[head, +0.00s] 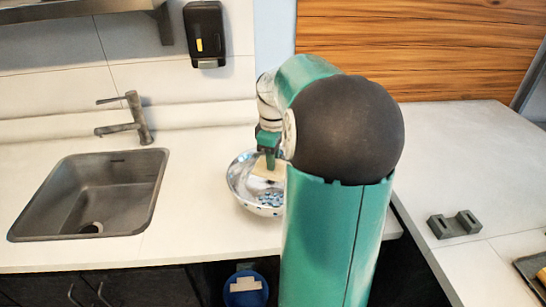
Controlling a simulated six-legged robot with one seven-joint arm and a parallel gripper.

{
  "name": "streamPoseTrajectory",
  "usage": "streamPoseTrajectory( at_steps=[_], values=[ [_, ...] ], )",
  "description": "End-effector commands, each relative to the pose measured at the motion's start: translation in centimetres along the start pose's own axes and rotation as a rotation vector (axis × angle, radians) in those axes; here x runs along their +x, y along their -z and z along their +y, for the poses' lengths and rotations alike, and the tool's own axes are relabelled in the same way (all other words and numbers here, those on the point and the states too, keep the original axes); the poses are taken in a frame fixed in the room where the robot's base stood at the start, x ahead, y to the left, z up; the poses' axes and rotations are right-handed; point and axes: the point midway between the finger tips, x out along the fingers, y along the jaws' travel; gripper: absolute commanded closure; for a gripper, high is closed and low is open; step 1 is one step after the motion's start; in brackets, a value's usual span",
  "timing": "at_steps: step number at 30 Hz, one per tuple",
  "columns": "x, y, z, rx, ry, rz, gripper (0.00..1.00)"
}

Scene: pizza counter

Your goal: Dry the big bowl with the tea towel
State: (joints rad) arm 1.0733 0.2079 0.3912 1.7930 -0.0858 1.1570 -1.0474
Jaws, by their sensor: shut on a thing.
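The big bowl (238,186) is white with blue marks and stands on the counter right of the sink. Its right side is hidden behind my arm. My gripper (269,162) points down over the bowl, shut on a cream-coloured cloth, which looks like the tea towel (265,172). The towel is inside the bowl's outline near its far right side; I cannot tell whether it touches the bowl wall. Bluish-white spots show on the lower inside of the bowl.
A grey sink (110,190) with a tap (134,118) is on the left. A black dispenser (205,35) hangs on the wall. A grey holder (454,224) stands on the right counter. A blue bin (245,291) is below the front edge. Counter between sink and bowl is clear.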

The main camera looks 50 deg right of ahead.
Motion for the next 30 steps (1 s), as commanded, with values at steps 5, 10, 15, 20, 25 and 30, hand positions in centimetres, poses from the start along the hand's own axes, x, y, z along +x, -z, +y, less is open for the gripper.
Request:
streamPoseTrajectory(
  at_steps=[5,10,15,20,25,30],
  values=[
    [0.2,0.0,0.0,0.000,0.000,0.000,1.00],
    [0.4,0.0,0.0,0.000,0.001,-0.001,1.00],
    [0.6,0.0,0.0,0.000,0.001,-0.001,1.00],
    [0.8,0.0,0.0,0.000,0.001,-0.001,1.00],
    [1.0,0.0,0.0,-0.001,0.001,0.000,1.00],
    [1.1,0.0,0.0,-0.001,0.000,0.000,1.00]
  ],
)
